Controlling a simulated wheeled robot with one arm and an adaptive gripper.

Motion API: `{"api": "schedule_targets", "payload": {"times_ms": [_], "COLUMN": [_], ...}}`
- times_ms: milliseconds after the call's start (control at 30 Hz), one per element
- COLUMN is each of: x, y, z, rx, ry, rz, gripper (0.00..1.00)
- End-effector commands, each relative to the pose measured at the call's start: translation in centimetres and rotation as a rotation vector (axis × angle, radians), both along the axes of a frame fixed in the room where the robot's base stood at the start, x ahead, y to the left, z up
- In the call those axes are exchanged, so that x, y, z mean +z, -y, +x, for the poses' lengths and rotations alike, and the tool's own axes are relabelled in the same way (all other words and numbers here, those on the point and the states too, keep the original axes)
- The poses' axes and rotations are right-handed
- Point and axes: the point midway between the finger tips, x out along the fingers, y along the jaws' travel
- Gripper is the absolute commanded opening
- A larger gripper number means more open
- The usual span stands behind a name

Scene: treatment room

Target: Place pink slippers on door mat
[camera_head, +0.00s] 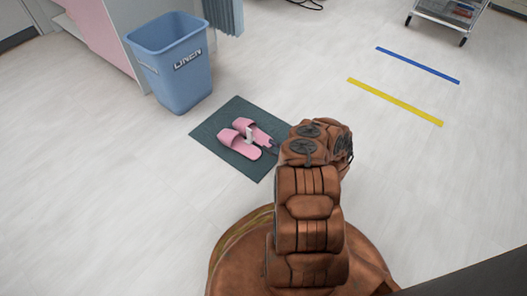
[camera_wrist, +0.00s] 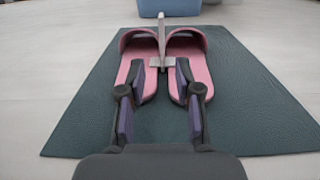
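The pair of pink slippers (camera_head: 230,138) lies side by side on the dark green door mat (camera_head: 212,126). In the wrist view the slippers (camera_wrist: 187,42) point away from me, with a pale upright tab between them, and the mat (camera_wrist: 250,100) shows around them. My gripper (camera_wrist: 160,72) is open, its two dark fingers apart above the slippers' heel ends, with the tab ahead between them. I cannot tell whether the fingers touch the slippers. In the head view the arm hides most of the gripper and the mat's right corner.
A blue linen bin (camera_head: 172,75) stands just behind the mat, beside a pink and white cabinet (camera_head: 100,30). Blue and yellow floor strips (camera_head: 395,102) and a metal cart (camera_head: 448,15) are to the right. The floor left of the mat is clear.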

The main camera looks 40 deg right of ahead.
Motion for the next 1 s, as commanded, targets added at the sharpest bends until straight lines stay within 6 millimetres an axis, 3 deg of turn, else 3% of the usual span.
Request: {"api": "schedule_targets", "payload": {"times_ms": [167, 300, 500, 767, 1000], "x": [3.5, 8.0, 14.4, 22.3, 28.5], "y": [-2.7, -6.7, -13.3, -21.9, -29.3], "z": [3.0, 6.2, 9.0, 9.6, 7.4], "rx": [0.094, 0.224, 0.422, 0.687, 0.931], "ry": [0.033, 0.072, 0.117, 0.172, 0.212], "rz": [-0.002, -0.014, -0.044, -0.111, -0.205], "gripper": [0.34, 0.34, 0.34, 0.34, 0.34]}}
